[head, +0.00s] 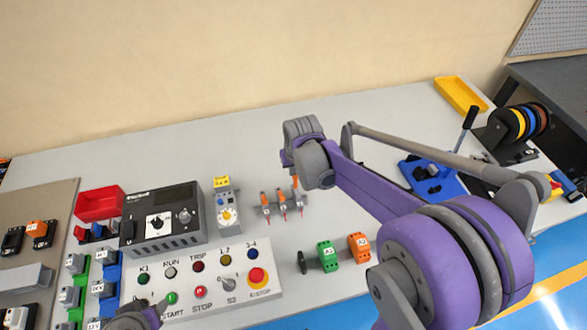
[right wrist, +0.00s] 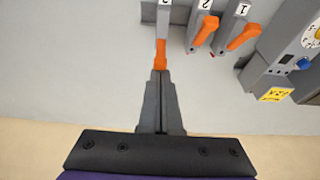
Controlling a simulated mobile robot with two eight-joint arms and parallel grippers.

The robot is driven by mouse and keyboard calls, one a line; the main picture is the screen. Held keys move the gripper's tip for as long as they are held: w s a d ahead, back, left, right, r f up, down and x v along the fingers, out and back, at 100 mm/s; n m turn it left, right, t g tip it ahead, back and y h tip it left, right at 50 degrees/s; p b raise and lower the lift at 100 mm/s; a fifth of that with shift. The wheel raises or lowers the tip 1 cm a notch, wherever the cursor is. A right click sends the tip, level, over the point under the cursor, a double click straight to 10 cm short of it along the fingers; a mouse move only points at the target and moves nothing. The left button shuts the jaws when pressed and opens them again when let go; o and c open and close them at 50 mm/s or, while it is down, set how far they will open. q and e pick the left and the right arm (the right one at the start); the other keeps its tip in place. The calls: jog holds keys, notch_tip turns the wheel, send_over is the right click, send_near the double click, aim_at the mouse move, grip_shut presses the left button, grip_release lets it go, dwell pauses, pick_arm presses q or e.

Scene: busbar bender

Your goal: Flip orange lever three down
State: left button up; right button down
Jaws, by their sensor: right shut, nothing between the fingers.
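Three small grey lever switches with orange handles stand in a row on the bench. In the right wrist view, lever one (right wrist: 243,36) and lever two (right wrist: 205,30) lean alike, with their numbers upside down. Lever three (right wrist: 161,55) lies straight in line with my fingers; it also shows at the right of the row in the head view (head: 295,183). My right gripper (right wrist: 160,73) is shut and empty, its tips at the end of lever three's handle, seemingly touching it. My left gripper (head: 138,318) shows only partly near the START button; its fingers are not clear.
Left of the levers stand a small module with a yellow dial (head: 227,214) and a grey power unit (head: 160,220). A button panel (head: 235,290) lies in front. Green (head: 327,257) and orange (head: 359,248) blocks stand to the right. Bench behind the levers is clear.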

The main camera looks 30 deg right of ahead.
aim_at(295, 181)
jog(key=shift+s+a+f+t+h+b, duration=0.15)
jog(key=shift+s+t+b, duration=0.1)
jog(key=shift+s+t, duration=0.35)
jog(key=shift+s+a+r+t+h+b, duration=0.1)
jog(key=shift+s+t+h+b, duration=0.2)
jog(key=shift+t, duration=0.5)
pick_arm(q)
jog(key=f+b, duration=0.1)
jog(key=f, duration=0.1)
jog(key=s+f, duration=0.1)
jog(key=shift+s+f+b, duration=0.1)
jog(key=shift+f+b, duration=0.3)
pick_arm(e)
jog(key=s+t, duration=0.1)
jog(key=t, duration=0.2)
jog(key=s+t, duration=0.1)
jog(key=shift+s+a+f+t+h, duration=0.3)
jog(key=shift+s+a+f+h, duration=0.05)
pick_arm(q)
jog(key=shift+f, duration=0.25)
pick_arm(e)
jog(key=shift+s+f, duration=0.15)
jog(key=shift+s, duration=0.25)
pick_arm(q)
jog(key=shift+r, duration=0.1)
pick_arm(e)
jog(key=shift+w, duration=0.2)
